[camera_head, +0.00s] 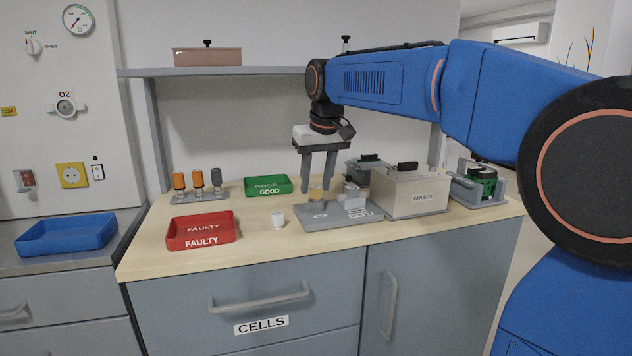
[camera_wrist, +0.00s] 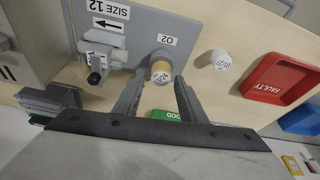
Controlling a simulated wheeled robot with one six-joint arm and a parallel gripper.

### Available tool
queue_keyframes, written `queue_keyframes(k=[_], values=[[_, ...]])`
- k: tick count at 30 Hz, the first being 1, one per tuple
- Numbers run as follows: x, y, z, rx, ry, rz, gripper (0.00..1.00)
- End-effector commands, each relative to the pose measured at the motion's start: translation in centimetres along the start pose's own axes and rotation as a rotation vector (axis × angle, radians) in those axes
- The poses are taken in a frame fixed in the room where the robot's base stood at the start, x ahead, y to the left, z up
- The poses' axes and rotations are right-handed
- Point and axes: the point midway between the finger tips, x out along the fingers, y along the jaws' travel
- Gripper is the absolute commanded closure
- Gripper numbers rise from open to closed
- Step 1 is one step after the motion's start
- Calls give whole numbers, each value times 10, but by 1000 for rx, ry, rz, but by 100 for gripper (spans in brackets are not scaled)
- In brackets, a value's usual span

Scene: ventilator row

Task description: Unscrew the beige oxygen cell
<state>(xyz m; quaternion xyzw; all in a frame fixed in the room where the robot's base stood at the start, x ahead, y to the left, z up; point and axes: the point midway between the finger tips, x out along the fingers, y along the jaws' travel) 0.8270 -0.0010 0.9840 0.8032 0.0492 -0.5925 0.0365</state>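The beige oxygen cell (camera_head: 316,194) stands upright on the grey plate (camera_head: 345,222), by the O2 label; its marked top shows in the wrist view (camera_wrist: 161,71). My gripper (camera_head: 318,190) points down over the plate, with its fingertips on either side of the cell. In the wrist view the fingers (camera_wrist: 160,80) are spread, with gaps visible beside the cell. The gripper is open. Whether a finger touches the cell cannot be told.
A loose white cell (camera_head: 278,219) stands between the plate and the red FAULTY tray (camera_head: 202,242). The green GOOD tray (camera_head: 267,194) is behind. A small valve fitting (camera_head: 351,189) and the fan box (camera_head: 410,192) are close on the right. Several capped cells stand on a rack (camera_head: 201,200) at left.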

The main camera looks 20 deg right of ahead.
Motion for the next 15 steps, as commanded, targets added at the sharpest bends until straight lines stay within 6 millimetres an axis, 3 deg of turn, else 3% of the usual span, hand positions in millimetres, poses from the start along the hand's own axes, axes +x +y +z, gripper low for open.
queue_keyframes(k=[15], values=[[1, -1, 0, 423, -1, 131, 63]])
